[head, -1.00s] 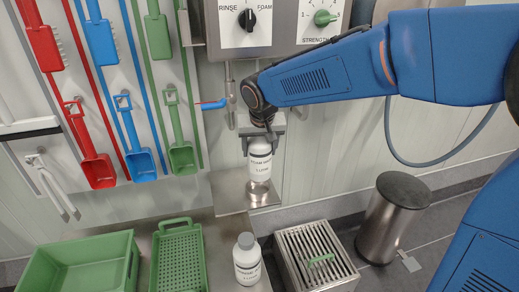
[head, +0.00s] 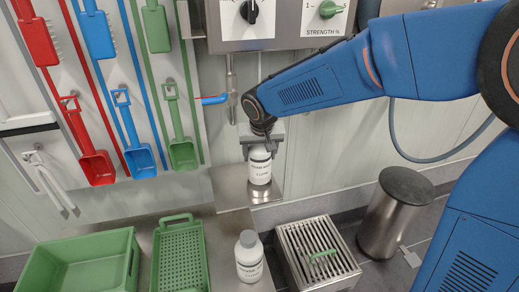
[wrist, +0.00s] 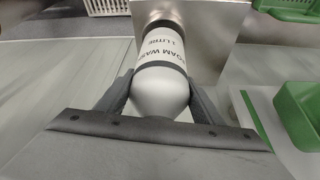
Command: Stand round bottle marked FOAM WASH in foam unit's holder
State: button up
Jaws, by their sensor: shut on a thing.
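The round white bottle marked FOAM WASH (head: 260,170) is upright at the steel holder (head: 265,193) on the wall below the foam unit (head: 285,22). My gripper (head: 262,146) is shut on the bottle's upper part from above. In the wrist view the bottle (wrist: 160,75) lies between both fingers of my gripper (wrist: 161,100), its FOAM WASH 1 LITRE label facing the camera. Its base meets the holder's round cup, which shows at the top of the wrist view (wrist: 162,18). I cannot tell whether the base rests fully on the cup's floor.
A second white bottle (head: 249,257) stands on the steel bench beside a green perforated basket (head: 180,257) and a green tub (head: 85,265). A slatted steel box (head: 318,255) and a steel bin (head: 395,212) stand to the right. Coloured tools hang at left.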

aim_at(260, 164)
jog(key=shift+f, duration=0.5)
dwell(0.8)
jog(key=shift+f, duration=1.85)
jog(key=o, duration=1.7)
jog(key=shift+o, duration=0.2)
jog(key=shift+s, duration=0.1)
jog(key=a+v, duration=0.1)
jog(key=v, duration=1.6)
jog(key=shift+d+r, duration=0.2)
jog(key=shift+d, duration=0.25)
